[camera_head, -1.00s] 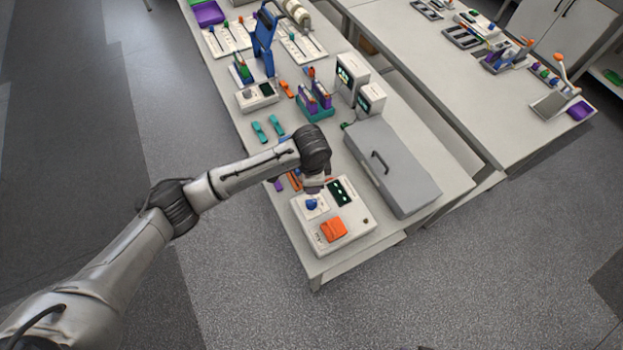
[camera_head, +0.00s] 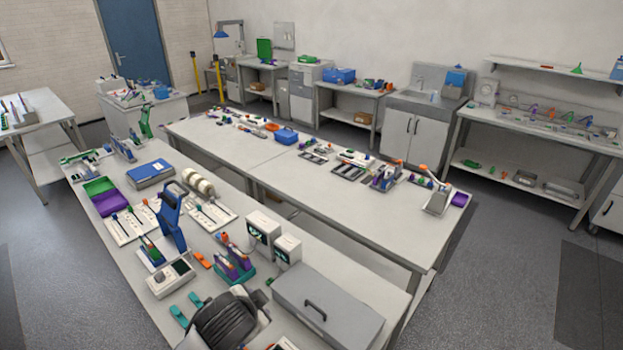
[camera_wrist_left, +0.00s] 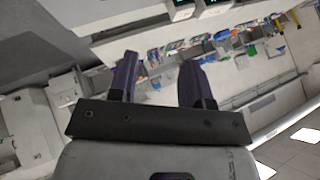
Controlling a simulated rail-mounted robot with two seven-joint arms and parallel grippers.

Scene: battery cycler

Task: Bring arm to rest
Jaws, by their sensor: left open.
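My left gripper shows in the left wrist view (camera_wrist_left: 160,78), with two dark purple fingers apart and nothing between them. The wrist view is tilted, with the room and its benches behind the fingers. In the head view a dark joint of my left arm (camera_head: 230,318) is at the bottom edge, over the near end of the front bench (camera_head: 330,258). The gripper itself is not visible in the head view. My right gripper is in neither view.
A grey lidded case (camera_head: 345,305) lies right of my arm joint. A second long bench (camera_head: 400,215) stands beyond, with open floor (camera_head: 510,270) at right.

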